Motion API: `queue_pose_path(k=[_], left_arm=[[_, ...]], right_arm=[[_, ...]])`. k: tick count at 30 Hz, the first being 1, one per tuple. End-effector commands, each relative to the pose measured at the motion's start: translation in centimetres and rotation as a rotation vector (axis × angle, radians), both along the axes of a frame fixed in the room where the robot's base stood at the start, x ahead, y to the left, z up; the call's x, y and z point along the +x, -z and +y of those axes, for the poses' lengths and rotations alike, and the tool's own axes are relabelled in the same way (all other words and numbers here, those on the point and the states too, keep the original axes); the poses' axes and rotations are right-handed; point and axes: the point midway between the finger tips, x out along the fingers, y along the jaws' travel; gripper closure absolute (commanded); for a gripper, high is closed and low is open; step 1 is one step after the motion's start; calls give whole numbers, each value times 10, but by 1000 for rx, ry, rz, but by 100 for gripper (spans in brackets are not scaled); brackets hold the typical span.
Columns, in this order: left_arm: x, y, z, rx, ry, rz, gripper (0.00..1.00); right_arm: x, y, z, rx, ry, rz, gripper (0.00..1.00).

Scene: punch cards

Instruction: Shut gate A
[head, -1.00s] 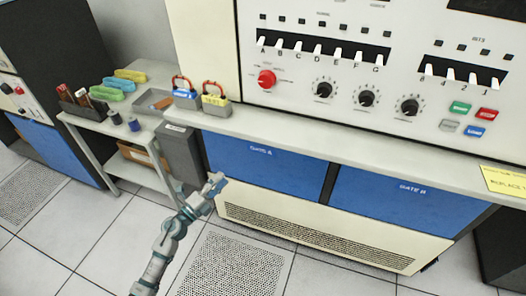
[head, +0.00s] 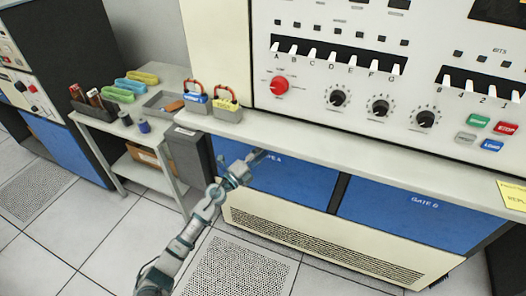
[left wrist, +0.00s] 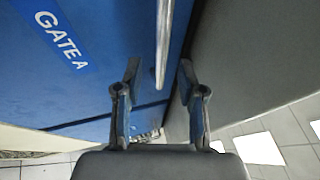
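Gate A (head: 300,182) is the blue panel with a white label under the console counter. In the head view it looks roughly in line with the other blue panel; I cannot tell if it stands slightly open. My left gripper (head: 256,158) is in front of its upper left part and partly covers the label. In the left wrist view, gate A (left wrist: 125,45) fills the left side, its label readable. The left gripper (left wrist: 160,75) has its fingers apart there, with a thin pale bar (left wrist: 163,45) showing between and beyond them. Whether they touch it is unclear. My right gripper is out of view.
The counter edge (head: 300,146) runs just above the gate. A dark grey bin (head: 190,152) stands left of it. A second blue gate panel (head: 420,214) is to the right. A side table with trays stands at left. Tiled floor in front is clear.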

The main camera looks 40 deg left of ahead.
Motion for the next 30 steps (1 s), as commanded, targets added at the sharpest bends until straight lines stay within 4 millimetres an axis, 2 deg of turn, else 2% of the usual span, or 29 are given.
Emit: queue_pose_path(k=[4,12,13,17,30], left_arm=[[9,-3,-3,1,1,0,61],[10,-3,-3,1,1,1,61],[10,-3,-3,0,1,1,66],[10,-3,-2,-1,0,1,98],[11,-4,-1,-1,-3,-2,100]], right_arm=[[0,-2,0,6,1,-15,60],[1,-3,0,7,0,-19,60],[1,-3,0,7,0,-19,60],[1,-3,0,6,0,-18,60],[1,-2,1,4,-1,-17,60]])
